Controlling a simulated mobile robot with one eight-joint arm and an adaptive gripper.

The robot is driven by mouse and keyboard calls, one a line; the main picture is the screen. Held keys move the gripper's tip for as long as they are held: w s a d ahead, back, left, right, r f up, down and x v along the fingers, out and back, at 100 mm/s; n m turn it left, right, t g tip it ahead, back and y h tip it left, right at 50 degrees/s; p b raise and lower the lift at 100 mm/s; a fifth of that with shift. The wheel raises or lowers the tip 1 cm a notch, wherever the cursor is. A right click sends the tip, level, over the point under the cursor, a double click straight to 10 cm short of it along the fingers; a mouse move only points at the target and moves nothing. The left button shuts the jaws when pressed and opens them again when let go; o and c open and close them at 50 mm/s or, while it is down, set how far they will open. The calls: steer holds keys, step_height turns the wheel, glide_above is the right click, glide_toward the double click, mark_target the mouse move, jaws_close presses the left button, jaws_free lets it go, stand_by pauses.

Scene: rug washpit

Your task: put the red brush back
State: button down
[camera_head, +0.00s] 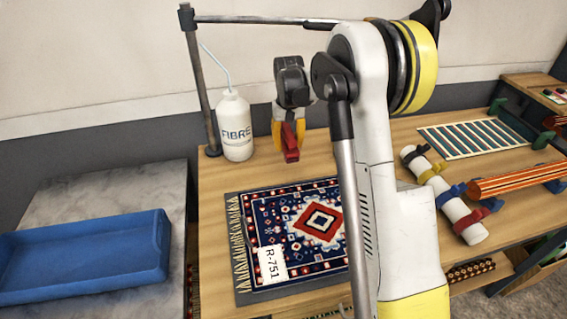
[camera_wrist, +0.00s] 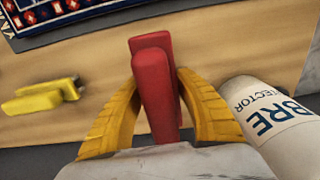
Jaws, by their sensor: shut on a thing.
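My gripper (camera_head: 289,128) is shut on the red brush (camera_head: 290,150), between its yellow fingers. In the wrist view the red brush (camera_wrist: 153,88) sticks out past the fingers, its narrow body pointing away from the wrist. It is held above the wooden table (camera_head: 212,185), just right of the white bottle. Its bristles cannot be made out. Which spot the brush belongs in cannot be told from these frames.
A white "FIBRE" bottle (camera_head: 235,125) stands close left of my gripper. A yellow tool (camera_wrist: 42,97) lies on the table. A patterned rug (camera_head: 290,235) tagged R-751 lies in front.

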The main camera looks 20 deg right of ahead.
step_height(320, 180, down, 6)
steer(key=shift+r+b, duration=0.1)
steer(key=shift+b, duration=0.9)
steer(key=shift+f, duration=0.2)
steer(key=c, duration=0.9)
jaws_free()
steer(key=shift+r, duration=0.1)
